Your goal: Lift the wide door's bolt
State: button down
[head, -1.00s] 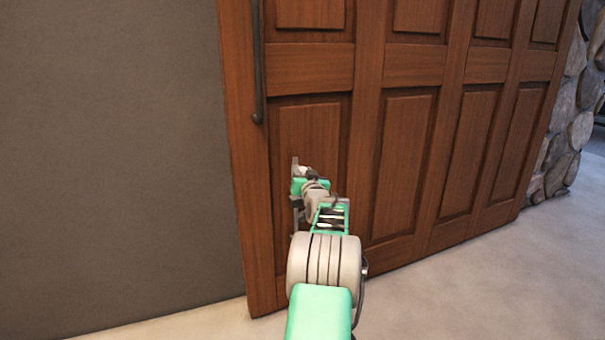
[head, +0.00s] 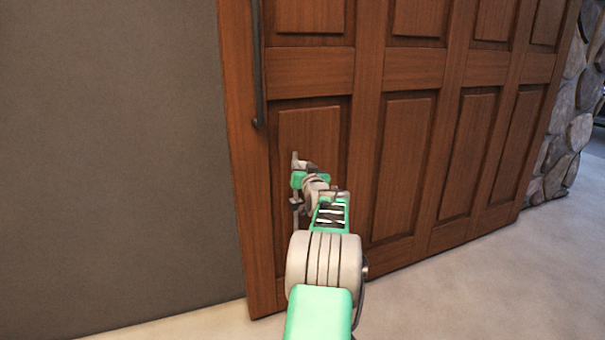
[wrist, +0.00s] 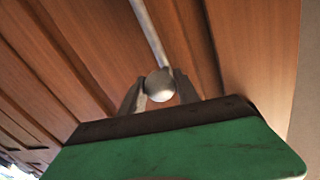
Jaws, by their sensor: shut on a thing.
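The wide wooden door (head: 405,160) fills the middle of the head view. The bolt (head: 295,160) is a thin grey upright rod low on the door's left side, partly hidden by my arm. In the wrist view the bolt (wrist: 150,30) is a straight metal rod along the door, with a round knob at its near end. My gripper (wrist: 160,88) is shut on the knob, one finger on each side. In the head view my gripper (head: 298,181) is at the bolt, its fingers too small to make out.
A long dark handle (head: 259,70) runs down the door's left edge, above and left of my gripper. A plain grey wall (head: 120,150) stands at left and a stone wall (head: 565,135) at right. The pale floor (head: 470,290) in front is clear.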

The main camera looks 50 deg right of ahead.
notch_tip(320, 180, up, 4)
jog(key=shift+r+p, duration=0.25)
jog(key=shift+p, duration=0.15)
jog(key=c, duration=1.3)
grip_release()
jog(key=shift+r, duration=0.1)
jog(key=o, duration=0.4)
jog(key=shift+f, duration=0.2)
jog(key=p+v, duration=0.1)
jog(key=v, duration=0.6)
jog(key=shift+s+a, duration=0.25)
jog(key=shift+s, duration=0.05)
